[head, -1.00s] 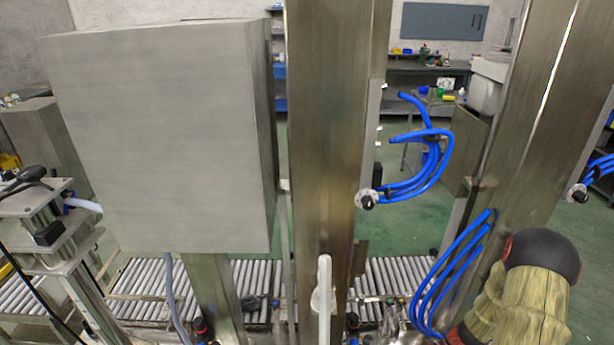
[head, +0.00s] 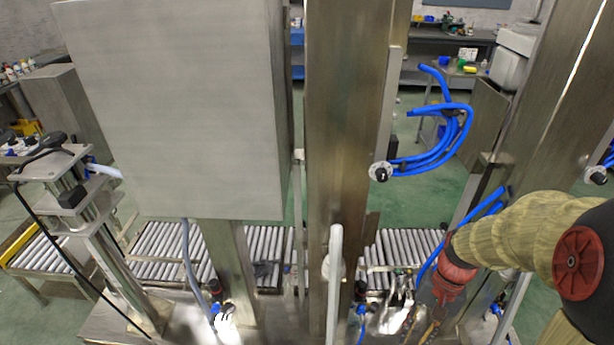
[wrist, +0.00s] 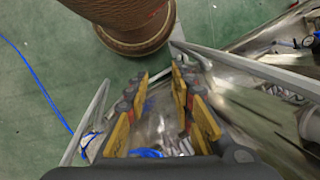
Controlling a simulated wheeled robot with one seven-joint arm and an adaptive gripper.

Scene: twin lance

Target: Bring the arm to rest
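My arm (head: 510,235), in a yellowish cover with red and black joints, reaches in from the right edge of the head view. It bends down at a red cuff. My gripper (wrist: 160,82) shows in the wrist view with its two yellow-padded fingers apart and nothing visible between them. In the head view the gripper hangs below the cuff, beside the metal stand, and its fingers are hard to make out there.
A large grey cabinet (head: 175,110) and a steel column (head: 345,170) stand ahead. A roller conveyor (head: 265,245) runs behind them. Blue hoses (head: 440,150) stick out near the arm. In the wrist view, a brown rounded object (wrist: 135,25) is close to the fingers, above green floor (wrist: 40,100).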

